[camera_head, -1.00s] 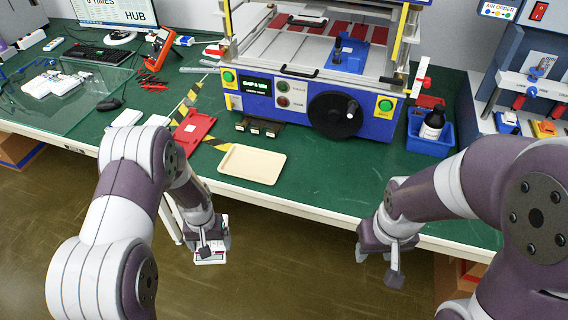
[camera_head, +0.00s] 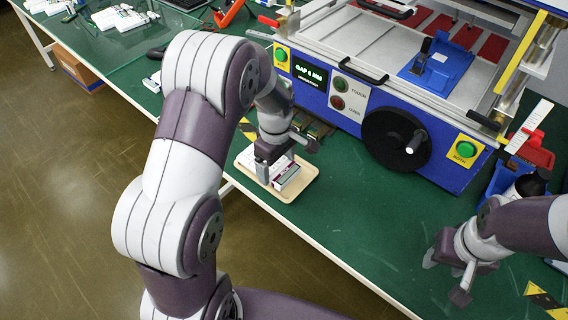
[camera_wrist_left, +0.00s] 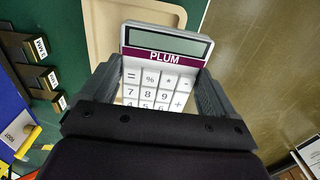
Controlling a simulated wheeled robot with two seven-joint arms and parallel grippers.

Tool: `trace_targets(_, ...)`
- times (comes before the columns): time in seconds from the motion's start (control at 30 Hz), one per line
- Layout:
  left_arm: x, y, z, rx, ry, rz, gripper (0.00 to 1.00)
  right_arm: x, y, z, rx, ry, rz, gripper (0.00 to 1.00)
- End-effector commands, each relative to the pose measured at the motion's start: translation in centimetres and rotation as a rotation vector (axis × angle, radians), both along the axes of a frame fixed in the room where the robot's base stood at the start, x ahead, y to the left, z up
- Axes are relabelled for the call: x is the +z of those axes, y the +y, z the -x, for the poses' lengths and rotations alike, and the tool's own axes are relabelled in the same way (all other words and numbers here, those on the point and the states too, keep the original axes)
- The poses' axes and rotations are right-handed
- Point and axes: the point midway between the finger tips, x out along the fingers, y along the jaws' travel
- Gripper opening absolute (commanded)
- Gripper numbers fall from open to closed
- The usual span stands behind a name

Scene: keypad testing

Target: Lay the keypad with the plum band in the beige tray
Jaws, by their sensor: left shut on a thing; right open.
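The keypad (camera_wrist_left: 160,75) is white and grey with a display and a plum band lettered PLUM in the left wrist view. My left gripper (camera_wrist_left: 155,95) is shut on it, one finger on each side. In the head view the keypad (camera_head: 286,172) is over the beige tray (camera_head: 309,178), near the table's front edge. Whether it touches the tray floor I cannot tell. The tray (camera_wrist_left: 100,40) also shows behind the keypad in the left wrist view. My right gripper (camera_head: 445,275) is open and empty at the lower right.
A blue and white press with a black handwheel (camera_head: 396,140) stands behind the tray. A blue bin (camera_head: 505,182) with a dark bottle is at the right. Small labelled blocks (camera_wrist_left: 42,78) stand beside the tray. The green table (camera_head: 350,225) is clear between tray and right gripper.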

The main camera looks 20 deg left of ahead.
Motion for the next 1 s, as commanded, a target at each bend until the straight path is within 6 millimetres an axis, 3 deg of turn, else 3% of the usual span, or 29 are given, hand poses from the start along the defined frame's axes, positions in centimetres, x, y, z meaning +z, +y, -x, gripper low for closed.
trace_targets(0.1, -1.7, -0.1, -2.7, -0.001, 0.001, 0.0, 0.54, 0.0, 0.0, 0.0, 0.0, 0.0, 0.0, 0.49)
trace_targets(0.2, -2.4, -0.1, -4.0, -0.002, 0.0, 0.0, 0.54, 0.0, 0.0, 0.0, 0.0, 0.0, 0.0, 0.49)
trace_targets(0.33, -3.5, -0.1, -4.3, -0.002, 0.002, 0.0, 0.54, -0.1, 0.0, 0.0, 0.0, 0.0, 0.0, 0.49)
trace_targets(0.5, -6.4, -0.1, -4.2, -0.002, 0.002, 0.0, 0.54, -0.2, 0.0, 0.0, 0.0, 0.0, 0.0, 0.49)
trace_targets(0.87, -7.0, -0.1, -4.2, -0.002, -0.001, 0.0, 0.54, -0.4, 0.0, 0.0, 0.0, 0.0, 0.0, 0.49)
trace_targets(0.9, -6.9, -0.1, -4.2, -0.002, -0.001, 0.0, 0.98, -0.3, 0.0, 0.0, 0.0, 0.0, 0.0, 0.49)
trace_targets(1.0, -6.9, -0.1, -4.2, -0.002, -0.001, 0.0, 1.0, -0.3, 0.0, 0.0, 0.0, 0.0, 0.0, 0.49)
